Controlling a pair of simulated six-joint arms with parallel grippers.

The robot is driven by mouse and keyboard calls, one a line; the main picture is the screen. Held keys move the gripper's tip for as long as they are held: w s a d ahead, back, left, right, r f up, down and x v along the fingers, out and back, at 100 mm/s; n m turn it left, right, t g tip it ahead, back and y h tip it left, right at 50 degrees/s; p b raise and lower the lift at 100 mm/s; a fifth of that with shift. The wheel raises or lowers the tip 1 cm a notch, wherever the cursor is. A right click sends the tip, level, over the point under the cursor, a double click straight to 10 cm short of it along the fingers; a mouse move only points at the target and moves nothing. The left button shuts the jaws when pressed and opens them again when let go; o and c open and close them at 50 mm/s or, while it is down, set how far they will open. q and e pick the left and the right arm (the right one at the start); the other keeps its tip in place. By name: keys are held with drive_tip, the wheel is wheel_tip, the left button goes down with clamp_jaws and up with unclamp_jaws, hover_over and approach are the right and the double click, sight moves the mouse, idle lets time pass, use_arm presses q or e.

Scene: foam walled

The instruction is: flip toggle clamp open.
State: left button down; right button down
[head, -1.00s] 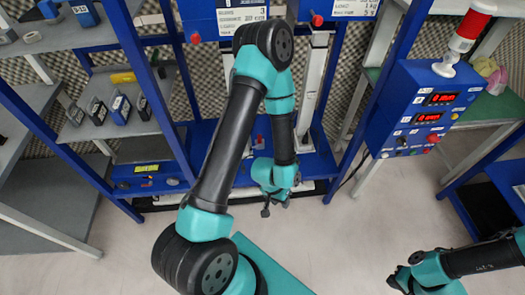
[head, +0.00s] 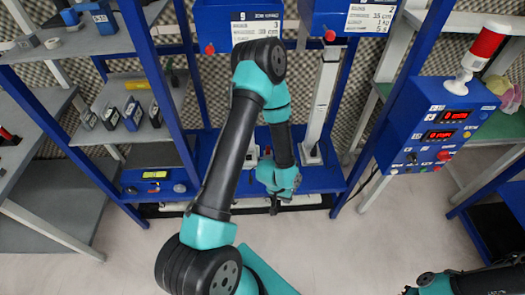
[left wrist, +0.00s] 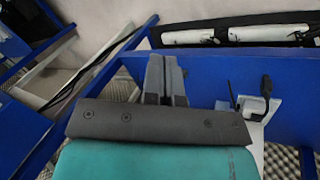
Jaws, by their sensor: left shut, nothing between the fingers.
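My left gripper (head: 274,206) hangs at the front edge of the blue bench base (head: 322,184) in the head view. In the left wrist view my left gripper (left wrist: 165,72) has its grey fingers together, with nothing between them, over a blue surface. A black-handled fitting on a pale plate (left wrist: 262,104), possibly the toggle clamp, stands to the right of the fingers and apart from them. I cannot make out the clamp in the head view, where my left arm covers part of the bench. My right arm shows only at the bottom right corner; its fingers are not visible.
A blue control box (head: 434,122) with red displays and a red lamp (head: 490,40) stands at the right. A grey shelf (head: 128,120) with small dark boxes is at the left. Two blue boxes with labels hang at the top. The pale floor in front is clear.

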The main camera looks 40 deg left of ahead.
use_arm(q)
drive_tip(key=w+a+f+n+t+y, duration=0.1)
drive_tip(key=w+a+f+t, duration=0.1)
drive_tip(key=w+a, duration=0.45)
drive_tip(key=w+a+f+n+t, duration=0.1)
drive_tip(key=w+a+n, duration=0.15)
drive_tip(key=a, duration=0.75)
drive_tip(key=w+a+f+n+t+y, duration=0.1)
drive_tip(key=a+t+y, duration=0.1)
drive_tip(key=a, duration=1.5)
drive_tip(key=shift+w+a, duration=0.35)
approach(268, 153)
drive_tip(key=a+f, duration=0.2)
drive_tip(key=w+a+f, duration=0.1)
drive_tip(key=a+f, duration=0.1)
drive_tip(key=shift+f, duration=0.35)
drive_tip(key=w+d, duration=0.2)
drive_tip(key=shift+w+d+r, duration=0.15)
drive_tip(key=shift+w+d, duration=0.1)
drive_tip(key=shift+d, duration=0.05)
